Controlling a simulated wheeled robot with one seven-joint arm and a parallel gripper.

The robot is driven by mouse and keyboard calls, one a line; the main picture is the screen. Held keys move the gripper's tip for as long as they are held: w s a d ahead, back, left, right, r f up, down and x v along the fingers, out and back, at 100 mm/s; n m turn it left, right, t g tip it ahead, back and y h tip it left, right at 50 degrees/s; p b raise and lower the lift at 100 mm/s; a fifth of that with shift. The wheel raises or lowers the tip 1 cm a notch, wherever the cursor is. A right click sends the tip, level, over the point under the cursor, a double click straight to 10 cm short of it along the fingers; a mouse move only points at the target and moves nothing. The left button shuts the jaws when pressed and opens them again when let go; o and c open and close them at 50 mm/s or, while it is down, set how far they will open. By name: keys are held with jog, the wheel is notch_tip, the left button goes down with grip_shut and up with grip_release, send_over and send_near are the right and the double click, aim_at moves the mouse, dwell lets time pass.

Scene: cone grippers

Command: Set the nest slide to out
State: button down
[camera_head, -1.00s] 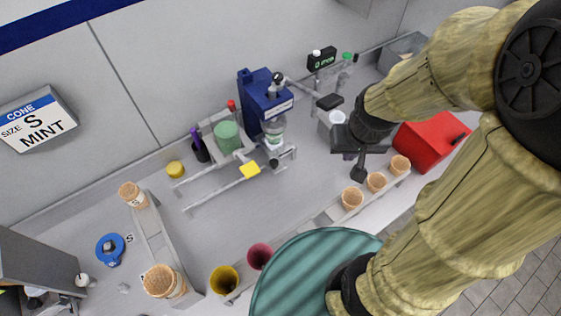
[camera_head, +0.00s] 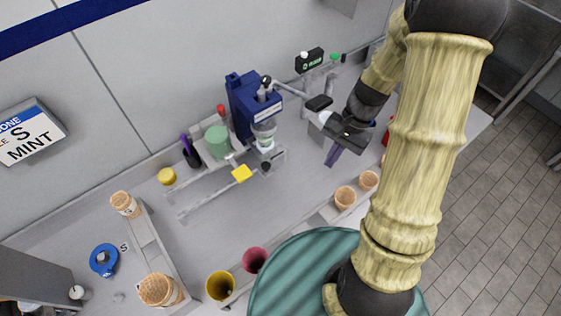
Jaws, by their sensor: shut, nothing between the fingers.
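A slide with two pale rails (camera_head: 205,202) runs out from under a blue dispensing machine (camera_head: 250,100) toward the lower left. A yellow tab (camera_head: 242,173) sits on it near the machine end, by a pale ring-like holder (camera_head: 265,143) under the nozzle. The left stretch of the rails is bare. I take this to be the nest slide. My gripper (camera_head: 333,156) is shut and empty, pointing down above the bench to the right of the slide, apart from it. My arm hides part of the bench at right.
Wafer cones (camera_head: 345,197) stand in a holder at the front edge. A green cup (camera_head: 217,141), a purple-handled tool (camera_head: 190,150) and a yellow round piece (camera_head: 167,176) stand behind the rails.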

jog(key=w+f+m+t+y, duration=0.1)
jog(key=w+f+m+y, duration=0.7)
jog(key=y, duration=0.4)
notch_tip(320, 180, down, 2)
jog(key=shift+w+d+f+m, duration=0.25)
jog(key=shift+w+d+m, duration=0.1)
jog(key=shift+m, duration=0.55)
jog(key=p+x, duration=0.2)
jog(key=x, duration=1.2)
jog(key=shift+p, duration=0.3)
jog(key=shift+a, duration=0.1)
